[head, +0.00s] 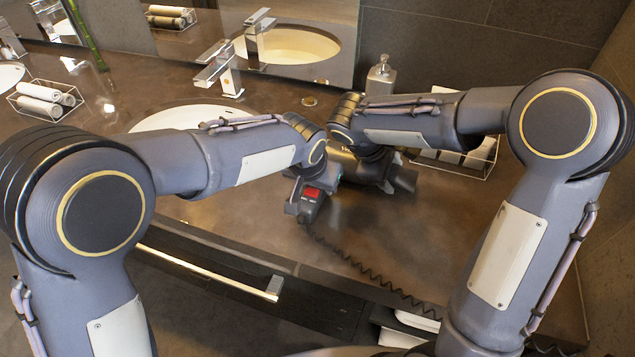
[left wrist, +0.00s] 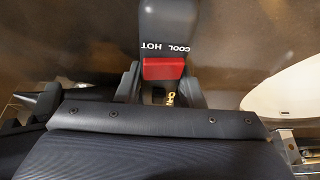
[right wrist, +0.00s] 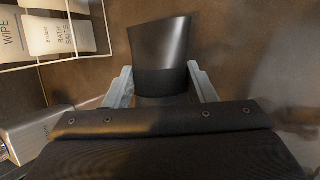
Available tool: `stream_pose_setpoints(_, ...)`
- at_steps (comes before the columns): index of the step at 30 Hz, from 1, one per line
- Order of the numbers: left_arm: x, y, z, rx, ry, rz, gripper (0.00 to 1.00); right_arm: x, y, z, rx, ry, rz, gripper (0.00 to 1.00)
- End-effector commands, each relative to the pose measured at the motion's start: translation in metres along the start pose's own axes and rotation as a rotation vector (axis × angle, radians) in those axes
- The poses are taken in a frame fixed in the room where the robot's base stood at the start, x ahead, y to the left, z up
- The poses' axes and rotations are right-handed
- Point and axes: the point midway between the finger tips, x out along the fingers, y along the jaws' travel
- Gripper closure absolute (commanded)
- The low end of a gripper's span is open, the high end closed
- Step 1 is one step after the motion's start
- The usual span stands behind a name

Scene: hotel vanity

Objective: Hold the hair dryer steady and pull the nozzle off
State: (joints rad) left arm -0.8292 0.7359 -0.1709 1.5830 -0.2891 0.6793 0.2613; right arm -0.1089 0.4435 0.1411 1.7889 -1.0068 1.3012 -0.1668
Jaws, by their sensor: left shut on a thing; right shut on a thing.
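The black hair dryer lies over the counter in front of the basin. Its handle (head: 306,208), with a red switch, points toward me; the handle (left wrist: 170,28) also shows in the left wrist view. My left gripper (left wrist: 160,92) is shut on the handle beside the red switch (left wrist: 164,68). The dark nozzle (head: 405,179) points right in the head view and flares out past the fingers in the right wrist view (right wrist: 160,48). My right gripper (right wrist: 162,90) is shut on the nozzle. My wrists hide much of the barrel, so I cannot tell whether the nozzle still touches it.
A coiled cord (head: 365,272) runs from the handle to the counter's front edge. A wire basket (head: 478,160) stands close to the right gripper. A soap dispenser (head: 380,78), tap (head: 222,72) and basin (head: 180,115) are behind. The counter right of the cord is clear.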

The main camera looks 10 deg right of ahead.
Motion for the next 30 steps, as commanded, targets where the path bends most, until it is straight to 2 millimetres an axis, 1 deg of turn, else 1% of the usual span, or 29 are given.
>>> stream_pose_setpoints(1,0.000,0.000,0.000,0.001,0.000,0.000,1.00,0.000,0.001,0.001,0.001,-0.001,0.001,0.63)
stream_pose_setpoints(3,0.000,0.000,0.000,0.001,0.000,0.000,1.00,0.000,0.001,0.001,0.001,-0.001,0.001,0.72)
stream_pose_setpoints(5,0.000,0.000,0.000,0.001,0.000,0.000,1.00,0.000,0.001,0.001,0.001,-0.001,0.001,0.79)
stream_pose_setpoints(11,0.000,0.000,0.000,0.001,0.000,0.000,1.00,0.001,0.001,0.003,0.002,-0.002,0.001,0.79)
stream_pose_setpoints(30,0.000,-0.001,-0.001,0.000,0.001,-0.001,1.00,0.008,0.001,0.021,0.001,-0.001,0.000,0.79)
